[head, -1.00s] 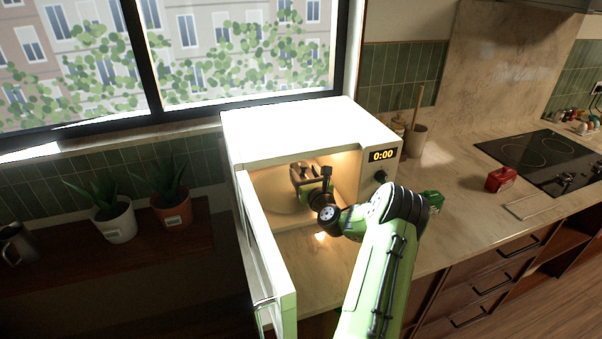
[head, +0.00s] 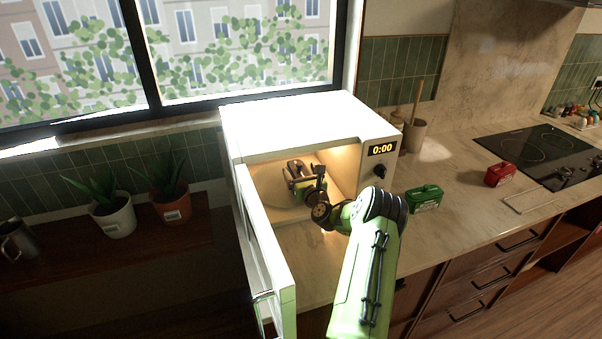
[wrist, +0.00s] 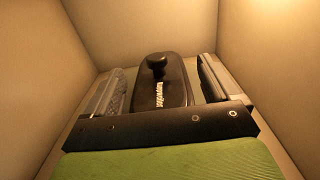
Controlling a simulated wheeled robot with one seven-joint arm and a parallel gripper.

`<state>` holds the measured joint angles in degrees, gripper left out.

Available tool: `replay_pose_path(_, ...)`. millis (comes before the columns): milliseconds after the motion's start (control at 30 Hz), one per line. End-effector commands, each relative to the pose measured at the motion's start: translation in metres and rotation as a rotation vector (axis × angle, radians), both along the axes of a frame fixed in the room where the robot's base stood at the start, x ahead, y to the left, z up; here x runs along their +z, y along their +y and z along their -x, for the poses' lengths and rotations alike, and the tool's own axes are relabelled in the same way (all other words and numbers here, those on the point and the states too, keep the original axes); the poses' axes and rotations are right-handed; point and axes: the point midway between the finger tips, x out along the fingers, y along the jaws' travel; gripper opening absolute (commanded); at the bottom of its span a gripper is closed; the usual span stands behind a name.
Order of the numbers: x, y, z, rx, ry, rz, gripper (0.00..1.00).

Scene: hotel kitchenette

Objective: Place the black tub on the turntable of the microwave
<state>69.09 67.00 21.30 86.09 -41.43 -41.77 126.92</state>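The microwave (head: 300,125) stands with its door open to the left and its cavity lit. My gripper (head: 303,174) is inside the cavity, above the pale turntable (head: 272,199). In the wrist view, the black tub (wrist: 163,94), with a round knob and white lettering on its lid, lies between the two fingers of my gripper (wrist: 165,90). Narrow pale gaps show between the tub and the finger on each side, so the gripper looks open around it. The tub's underside is hidden, so I cannot tell whether it touches the turntable.
The microwave door (head: 262,255) is on the left of my arm. A green tub (head: 425,198) and a red tub (head: 499,174) stand on the counter to the right. Potted plants (head: 113,215) stand left. Cavity walls are close around the gripper.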

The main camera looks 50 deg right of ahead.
Motion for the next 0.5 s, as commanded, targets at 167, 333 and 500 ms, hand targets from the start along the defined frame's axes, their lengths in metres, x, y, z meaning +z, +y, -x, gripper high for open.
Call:
replay_pose_path(167, 0.0, 0.0, 0.0, 0.0, 0.0, 0.0, 0.89)
replay_pose_path(333, 0.001, 0.004, 0.009, 0.001, 0.002, -0.001, 0.89)
replay_pose_path(500, -0.001, 0.023, 0.044, -0.001, 0.003, -0.005, 0.89)
